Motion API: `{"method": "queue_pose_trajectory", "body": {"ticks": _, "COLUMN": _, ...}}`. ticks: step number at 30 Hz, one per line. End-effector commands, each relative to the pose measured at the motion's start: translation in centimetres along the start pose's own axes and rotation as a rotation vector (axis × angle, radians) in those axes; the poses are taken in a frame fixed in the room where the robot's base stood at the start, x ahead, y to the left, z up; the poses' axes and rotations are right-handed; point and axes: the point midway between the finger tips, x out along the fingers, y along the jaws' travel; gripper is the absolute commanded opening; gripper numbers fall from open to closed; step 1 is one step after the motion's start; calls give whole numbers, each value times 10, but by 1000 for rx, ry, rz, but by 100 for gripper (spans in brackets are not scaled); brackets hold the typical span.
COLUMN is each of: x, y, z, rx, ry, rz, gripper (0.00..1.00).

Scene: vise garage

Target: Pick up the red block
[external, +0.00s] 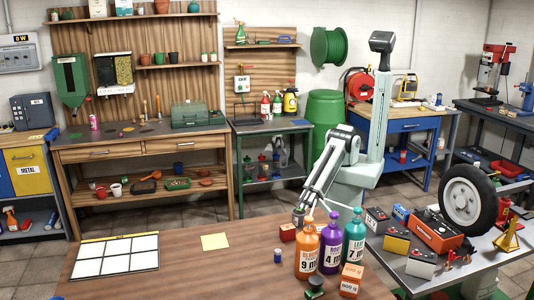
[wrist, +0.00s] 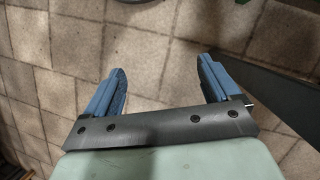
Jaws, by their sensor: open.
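A small red block (external: 288,232) stands on the wooden table near its back edge, just left of the orange bottle (external: 307,252). My gripper (external: 300,214) points down close behind the red block in the external view; the exact gap is hard to tell. In the wrist view my gripper (wrist: 162,80) has its blue fingers wide apart with nothing between them.
A purple bottle (external: 332,246) and a teal bottle (external: 354,240) stand beside the orange one. A white-panelled board (external: 116,254) and a yellow note (external: 215,241) lie on the left. A side table (external: 480,262) holds a tire (external: 469,202) and batteries. The table's centre front is clear.

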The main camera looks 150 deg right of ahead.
Motion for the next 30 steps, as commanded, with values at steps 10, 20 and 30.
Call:
{"method": "queue_pose_trajectory", "body": {"ticks": 10, "x": -97, "y": 55, "z": -128, "rx": 280, "ry": 140, "rz": -63, "gripper": 89}}
{"method": "queue_pose_trajectory", "body": {"ticks": 20, "x": -209, "y": 128, "z": -210, "rx": 513, "ry": 247, "rz": -110, "gripper": 89}}
{"method": "queue_pose_trajectory", "body": {"ticks": 30, "x": -339, "y": 175, "z": -245, "rx": 666, "ry": 306, "rz": -135, "gripper": 89}}
